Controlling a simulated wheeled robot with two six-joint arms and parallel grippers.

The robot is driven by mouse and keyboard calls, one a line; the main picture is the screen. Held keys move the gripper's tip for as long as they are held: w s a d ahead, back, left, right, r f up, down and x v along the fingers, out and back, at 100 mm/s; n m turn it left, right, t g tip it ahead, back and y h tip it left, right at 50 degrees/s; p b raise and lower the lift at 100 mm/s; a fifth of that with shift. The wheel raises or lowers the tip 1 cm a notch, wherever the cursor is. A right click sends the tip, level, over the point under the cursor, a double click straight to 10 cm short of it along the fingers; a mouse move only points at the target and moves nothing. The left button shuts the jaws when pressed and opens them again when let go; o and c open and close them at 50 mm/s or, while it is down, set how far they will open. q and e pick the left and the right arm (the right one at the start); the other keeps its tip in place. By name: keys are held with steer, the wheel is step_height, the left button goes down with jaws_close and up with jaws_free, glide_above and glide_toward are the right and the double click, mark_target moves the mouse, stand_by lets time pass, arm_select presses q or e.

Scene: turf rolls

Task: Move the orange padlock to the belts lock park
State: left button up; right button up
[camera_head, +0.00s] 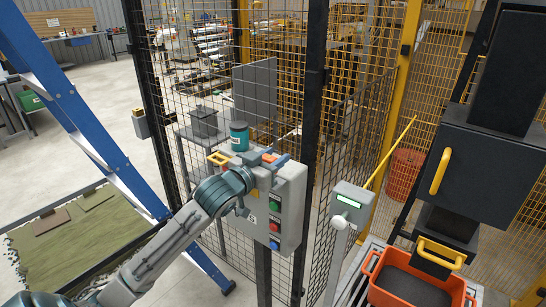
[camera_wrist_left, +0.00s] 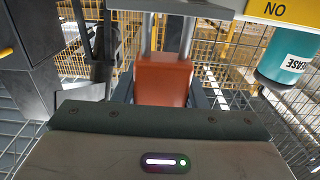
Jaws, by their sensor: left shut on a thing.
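The orange padlock (camera_wrist_left: 162,82) is held between the fingers of my left gripper (camera_wrist_left: 162,90). Its silver shackle bars show above the body in the wrist view. In the head view a small orange part of the padlock (camera_head: 269,157) shows at my left gripper (camera_head: 268,163), by the top of a grey control box. The box (camera_head: 292,200) carries green, red and blue buttons. I cannot tell whether the shackle touches anything. I cannot make out which spot is the belts lock park. My right gripper is not in view.
A teal can (camera_head: 239,136) stands by the box top, with a yellow handle-like part (camera_head: 218,158) close by. Wire mesh fencing with a dark post (camera_head: 312,110) rises behind. A second grey box (camera_head: 351,205) on a post and an orange crate (camera_head: 375,285) stand right.

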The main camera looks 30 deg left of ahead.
arm_select(q)
steer(key=shift+f+b, duration=0.85)
steer(key=shift+f, duration=0.65)
steer(key=o, duration=1.1)
steer(key=shift+s+a, duration=0.1)
steer(key=shift+s, duration=0.6)
steer(key=s+p, duration=0.5)
steer(key=s, duration=0.4)
steer(key=shift+s+a, duration=0.2)
steer(key=shift+a, duration=0.1)
